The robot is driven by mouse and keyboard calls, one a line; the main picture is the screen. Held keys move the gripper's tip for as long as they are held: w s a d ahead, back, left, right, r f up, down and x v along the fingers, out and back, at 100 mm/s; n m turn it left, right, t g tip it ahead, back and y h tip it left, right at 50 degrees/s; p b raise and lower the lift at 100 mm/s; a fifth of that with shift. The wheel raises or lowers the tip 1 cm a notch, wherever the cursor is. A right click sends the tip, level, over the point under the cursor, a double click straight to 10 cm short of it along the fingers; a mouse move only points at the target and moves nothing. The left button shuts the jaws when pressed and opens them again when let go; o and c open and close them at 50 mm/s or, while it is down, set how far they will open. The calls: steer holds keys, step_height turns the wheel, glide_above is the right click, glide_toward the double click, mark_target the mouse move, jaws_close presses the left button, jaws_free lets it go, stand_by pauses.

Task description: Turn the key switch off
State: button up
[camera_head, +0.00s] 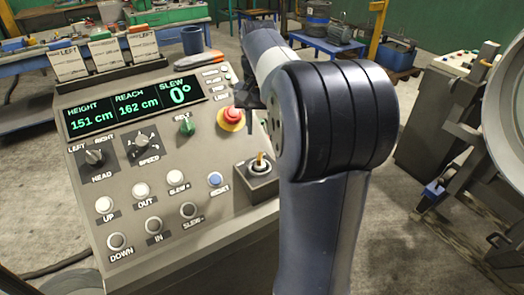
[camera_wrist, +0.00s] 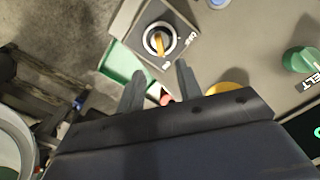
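The key switch (camera_head: 261,163) has an orange key in a pale ring, on a small dark box at the panel's right edge in the head view. In the wrist view the key switch (camera_wrist: 159,41) is just beyond my fingertips. Its key lies nearly upright in that picture, its lower end towards a small label that seems to read ON; an OFF-like label is at right. My gripper (camera_wrist: 157,78) is open, its two fingers apart with no key between them. In the head view my arm hides most of the gripper.
A red emergency stop button (camera_head: 232,115) on a yellow base is close to my gripper. The green BELT knob (camera_head: 186,125) and several push buttons share the sloping panel (camera_head: 120,190). A blue cup (camera_head: 192,41) stands behind the panel.

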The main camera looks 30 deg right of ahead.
mark_target(260, 155)
step_height(260, 155, down, 10)
steer(key=shift+s+a+f, duration=0.1)
steer(key=shift+c, duration=0.2)
